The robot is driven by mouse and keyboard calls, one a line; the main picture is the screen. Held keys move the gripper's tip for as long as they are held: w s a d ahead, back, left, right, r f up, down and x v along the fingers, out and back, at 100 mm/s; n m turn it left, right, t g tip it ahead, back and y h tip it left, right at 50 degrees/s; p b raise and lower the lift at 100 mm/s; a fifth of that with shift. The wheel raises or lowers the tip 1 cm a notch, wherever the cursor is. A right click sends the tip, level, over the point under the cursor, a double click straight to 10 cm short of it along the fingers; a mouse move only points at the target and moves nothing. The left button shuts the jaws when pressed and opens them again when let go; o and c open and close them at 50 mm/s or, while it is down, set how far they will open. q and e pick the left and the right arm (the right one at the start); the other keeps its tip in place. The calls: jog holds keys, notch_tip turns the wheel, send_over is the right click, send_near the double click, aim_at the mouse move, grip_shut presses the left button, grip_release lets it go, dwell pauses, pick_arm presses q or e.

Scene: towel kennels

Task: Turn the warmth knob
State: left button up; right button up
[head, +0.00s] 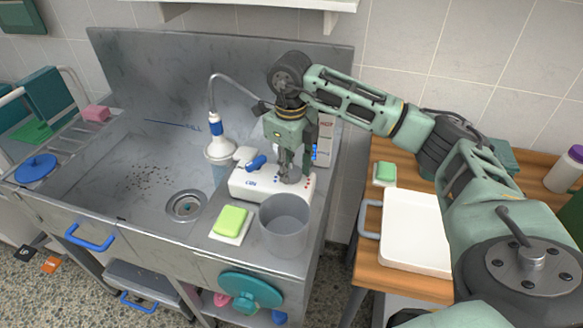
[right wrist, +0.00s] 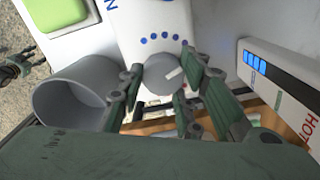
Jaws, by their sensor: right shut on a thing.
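The warmth knob (right wrist: 162,74) is a grey round dial with a white pointer mark, on top of a white box (head: 245,184) at the sink's right end. In the right wrist view, an arc of blue dots (right wrist: 160,37) runs beside the knob. The pointer is turned toward the right finger. My right gripper (head: 290,176) is shut on the knob from above, one finger on each side. In the head view the fingers hide most of the knob. A small dark gripper-like shape, probably my left gripper (right wrist: 15,68), is at the left edge of the right wrist view.
A grey cup (head: 285,228) stands close in front of the box, with a green sponge (head: 231,219) left of it. A white panel marked HOT (right wrist: 285,90) shows several lit blue bars.

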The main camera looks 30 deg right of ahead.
jog(key=shift+s+a+f, duration=0.2)
jog(key=shift+a+f, duration=0.05)
dwell(0.3)
jog(key=o, duration=1)
jog(key=shift+w+r, duration=0.1)
jog(key=shift+r, duration=0.05)
jog(key=shift+r, duration=0.2)
jog(key=shift+w+d+r, duration=0.1)
jog(key=shift+r, duration=0.3)
notch_tip(320, 180, up, 11)
jog(key=shift+f, duration=0.1)
